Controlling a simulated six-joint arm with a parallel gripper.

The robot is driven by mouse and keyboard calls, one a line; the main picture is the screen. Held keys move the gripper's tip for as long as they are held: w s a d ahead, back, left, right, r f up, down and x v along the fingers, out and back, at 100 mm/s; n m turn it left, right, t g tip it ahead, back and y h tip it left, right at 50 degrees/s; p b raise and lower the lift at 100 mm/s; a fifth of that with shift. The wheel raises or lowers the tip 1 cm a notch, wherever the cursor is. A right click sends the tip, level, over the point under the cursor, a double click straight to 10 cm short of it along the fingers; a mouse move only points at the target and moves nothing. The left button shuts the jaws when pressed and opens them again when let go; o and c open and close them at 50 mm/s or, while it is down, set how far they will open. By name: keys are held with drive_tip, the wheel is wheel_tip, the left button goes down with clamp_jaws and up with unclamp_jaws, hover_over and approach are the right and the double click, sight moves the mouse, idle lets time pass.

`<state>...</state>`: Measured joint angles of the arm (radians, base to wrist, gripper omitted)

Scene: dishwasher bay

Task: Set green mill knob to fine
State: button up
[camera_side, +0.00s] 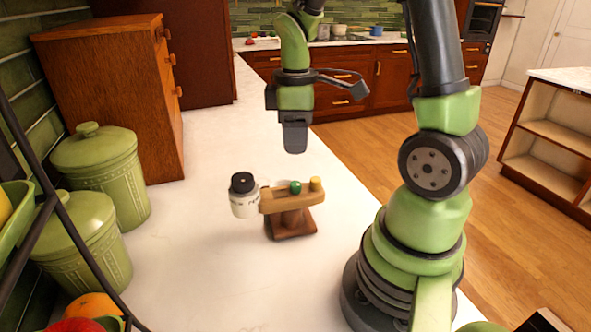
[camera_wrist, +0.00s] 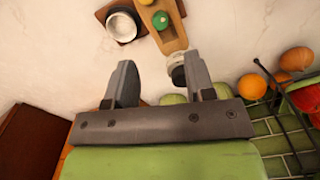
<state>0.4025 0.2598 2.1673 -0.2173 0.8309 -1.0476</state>
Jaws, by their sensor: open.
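The green knob (camera_side: 295,187) sits on top of a wooden arm (camera_side: 290,203) that stands on a darker wooden base (camera_side: 292,228) on the counter. The green knob also shows in the wrist view (camera_wrist: 160,20), near the top edge. A yellow knob (camera_side: 316,183) is beside it on the same arm. A white jar (camera_side: 244,205) with a black top and partly readable lettering is at the arm's left end. My gripper (camera_side: 294,148) is above and behind the stand, apart from it. Its two fingers (camera_wrist: 160,82) are spread and hold nothing. No setting marks are readable.
Green canisters (camera_side: 100,170) and a wooden drawer cabinet (camera_side: 110,95) line the left wall. Fruit (camera_side: 92,305) lies in the near left corner. The white counter (camera_side: 215,145) around the stand is mostly clear.

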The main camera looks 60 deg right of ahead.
sight(296, 183)
wheel_tip(296, 183, down, 10)
drive_tip(key=shift+r, duration=0.1)
idle(0.4)
clamp_jaws()
